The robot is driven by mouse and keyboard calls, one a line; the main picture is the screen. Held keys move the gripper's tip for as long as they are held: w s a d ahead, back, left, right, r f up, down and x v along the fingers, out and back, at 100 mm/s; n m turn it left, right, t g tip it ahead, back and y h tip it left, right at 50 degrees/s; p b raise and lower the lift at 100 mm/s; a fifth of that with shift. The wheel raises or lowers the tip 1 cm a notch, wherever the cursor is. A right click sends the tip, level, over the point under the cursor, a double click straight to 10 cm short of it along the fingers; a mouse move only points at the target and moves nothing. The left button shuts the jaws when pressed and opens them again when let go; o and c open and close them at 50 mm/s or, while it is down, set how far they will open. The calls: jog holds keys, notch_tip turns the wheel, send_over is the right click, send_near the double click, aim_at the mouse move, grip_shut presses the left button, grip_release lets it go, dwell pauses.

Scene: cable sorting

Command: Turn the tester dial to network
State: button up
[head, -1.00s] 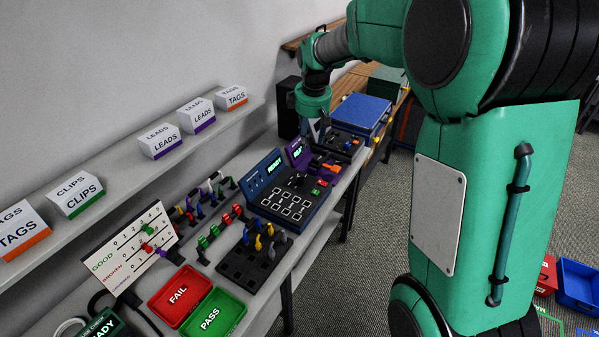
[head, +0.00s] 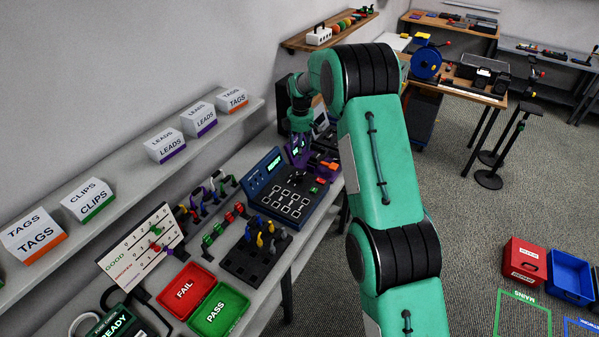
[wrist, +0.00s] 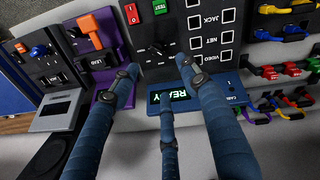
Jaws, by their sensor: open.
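The cable tester (head: 285,200) is a dark blue box with a lit READY screen on the bench. Its black top carries the dial (wrist: 157,50), a small dark knob ringed by white marks, and a green TEST button (wrist: 160,8). Which mark the dial points to is too small to tell. My gripper (wrist: 157,72) is open and empty, with its blue fingers spread over the tester. The left and right fingertips lie on either side of the dial in the wrist view. I cannot tell whether they touch it. In the head view my wrist is over the tester's far end and the fingertips are unclear.
A purple LEAD unit (wrist: 103,58) with an orange lever stands close beside the tester. On the other side are racked coloured leads (wrist: 270,72). A black block with connectors (head: 256,262), a red FAIL tray (head: 187,288) and a green PASS tray (head: 219,312) are nearer.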

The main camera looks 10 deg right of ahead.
aim_at(300, 177)
jog(key=f, duration=0.1)
jog(key=w+f, duration=0.1)
jog(key=f, duration=0.1)
jog(key=shift+w+d+f+n+p, duration=0.15)
jog(key=shift+w+f+n+p, duration=0.1)
jog(key=shift+w+n+p, duration=0.15)
jog(key=shift+s+f, duration=0.1)
jog(key=shift+f, duration=0.05)
jog(key=shift+w+d+f+p, duration=0.1)
jog(key=shift+w+f+p, duration=0.05)
jog(key=shift+f, duration=2.1)
jog(key=shift+w+a+f+p, duration=0.1)
jog(key=shift+f+p, duration=0.05)
jog(key=shift+f, duration=2.1)
jog(key=shift+w+d+f+p, duration=0.1)
jog(key=shift+w+f+p, duration=0.05)
jog(key=shift+f, duration=2.1)
